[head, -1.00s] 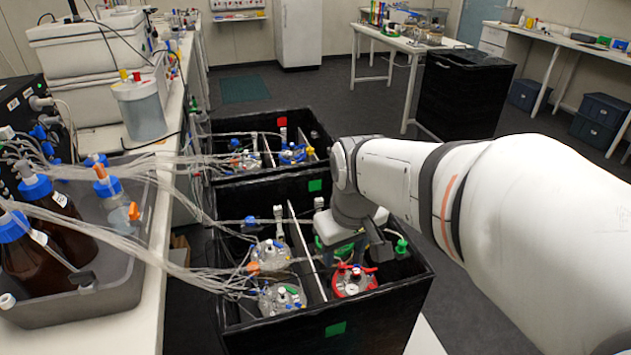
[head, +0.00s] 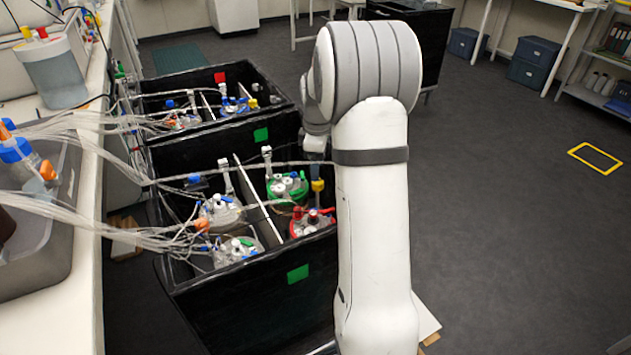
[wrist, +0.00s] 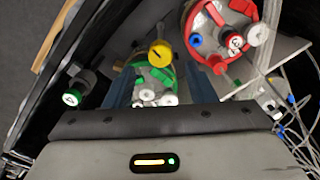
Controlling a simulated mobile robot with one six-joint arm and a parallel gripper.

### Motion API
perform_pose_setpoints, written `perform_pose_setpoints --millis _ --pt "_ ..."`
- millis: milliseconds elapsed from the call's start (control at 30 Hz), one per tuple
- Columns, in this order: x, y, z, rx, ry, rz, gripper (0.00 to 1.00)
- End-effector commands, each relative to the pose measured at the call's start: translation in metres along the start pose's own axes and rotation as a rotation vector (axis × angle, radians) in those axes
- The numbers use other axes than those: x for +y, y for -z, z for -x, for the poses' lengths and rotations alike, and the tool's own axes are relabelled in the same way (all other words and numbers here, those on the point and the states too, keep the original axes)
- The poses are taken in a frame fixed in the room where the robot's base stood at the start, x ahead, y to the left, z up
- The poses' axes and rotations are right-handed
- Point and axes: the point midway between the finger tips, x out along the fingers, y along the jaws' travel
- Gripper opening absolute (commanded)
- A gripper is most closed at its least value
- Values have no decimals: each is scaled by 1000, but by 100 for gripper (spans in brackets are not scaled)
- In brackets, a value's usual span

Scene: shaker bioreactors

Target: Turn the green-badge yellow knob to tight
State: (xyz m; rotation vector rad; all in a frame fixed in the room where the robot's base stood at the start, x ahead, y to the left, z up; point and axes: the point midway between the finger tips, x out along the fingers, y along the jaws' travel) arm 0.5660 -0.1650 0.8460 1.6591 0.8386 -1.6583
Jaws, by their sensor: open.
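The yellow knob (wrist: 160,53) shows a round face with a dark mark in the wrist view, just beyond and between my fingertips. In the head view the yellow knob (head: 318,185) stands upright at the right side of the near black box (head: 215,315), which bears a green badge (head: 298,273). My gripper (wrist: 158,75) is open, its two fingers apart with nothing held. In the head view it is mostly hidden behind my arm. I cannot tell whether the fingers reach alongside the knob.
A green-topped vessel (head: 287,186) and a red-topped vessel (head: 313,222) sit near the knob. Loose clear tubes (head: 110,180) cross the box from the left bench. Open floor (head: 500,260) lies to the right.

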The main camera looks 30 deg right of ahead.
Motion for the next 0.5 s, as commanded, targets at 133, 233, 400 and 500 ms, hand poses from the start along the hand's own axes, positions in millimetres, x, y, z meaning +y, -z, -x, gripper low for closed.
perform_pose_setpoints --millis 133,233,400,500 --pt "-1 0 -27 -1 4 -1 50" --pt "-1 0 -40 -1 4 -2 50" --pt "0 0 -51 0 1 -2 50" --pt "0 0 -52 0 1 -3 50"
